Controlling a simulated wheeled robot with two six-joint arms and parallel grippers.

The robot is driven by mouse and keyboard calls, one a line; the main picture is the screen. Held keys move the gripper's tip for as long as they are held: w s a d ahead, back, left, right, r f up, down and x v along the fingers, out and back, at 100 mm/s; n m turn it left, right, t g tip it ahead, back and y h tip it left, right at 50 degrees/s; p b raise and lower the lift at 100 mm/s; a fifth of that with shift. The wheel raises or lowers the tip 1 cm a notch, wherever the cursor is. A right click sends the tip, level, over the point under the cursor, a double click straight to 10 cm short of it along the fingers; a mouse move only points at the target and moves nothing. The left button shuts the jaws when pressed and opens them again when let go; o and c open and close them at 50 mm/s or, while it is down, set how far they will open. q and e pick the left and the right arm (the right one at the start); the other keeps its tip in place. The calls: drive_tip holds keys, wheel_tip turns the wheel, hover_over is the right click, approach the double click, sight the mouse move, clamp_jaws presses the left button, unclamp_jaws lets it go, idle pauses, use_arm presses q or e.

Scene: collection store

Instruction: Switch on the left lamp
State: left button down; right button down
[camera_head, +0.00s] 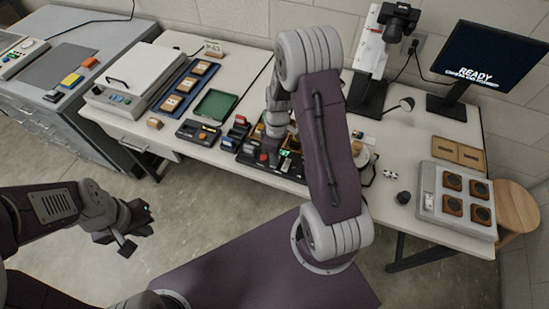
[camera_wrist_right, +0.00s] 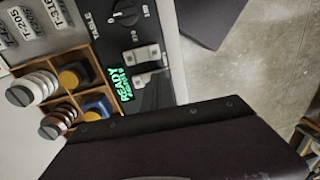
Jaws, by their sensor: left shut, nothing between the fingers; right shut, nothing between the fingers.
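A small lamp-like head (camera_head: 406,104) on a thin arm stands right of the camera stand. No second lamp shows; my right arm covers the area left of the stand. A dark control panel (camera_head: 283,165) lies at the table's front edge. The right wrist view shows its black face (camera_wrist_right: 150,93) with a green READY display (camera_wrist_right: 120,82), a knob (camera_wrist_right: 126,13) and two pale switches (camera_wrist_right: 146,54). My right gripper (camera_head: 271,150) is shut near the panel, partly hidden by its arm. My left gripper (camera_head: 134,228) is shut and empty over the floor.
A wooden compartment box (camera_wrist_right: 87,58) with several round pieces borders the panel. A green tray (camera_head: 215,104), a white scanner-like box (camera_head: 130,75), a monitor (camera_head: 497,55) and a pad with round coasters (camera_head: 457,203) stand around. The floor in front is clear.

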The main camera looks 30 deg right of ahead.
drive_tip(key=shift+f, duration=0.15)
drive_tip(key=shift+s+a+f, duration=0.15)
drive_tip(key=shift+f, duration=0.2)
drive_tip(key=shift+r, duration=0.15)
drive_tip(key=shift+w+d+r, duration=0.2)
drive_tip(key=shift+w+d, duration=0.35)
drive_tip(key=shift+d, duration=0.1)
drive_tip(key=shift+r, duration=0.1)
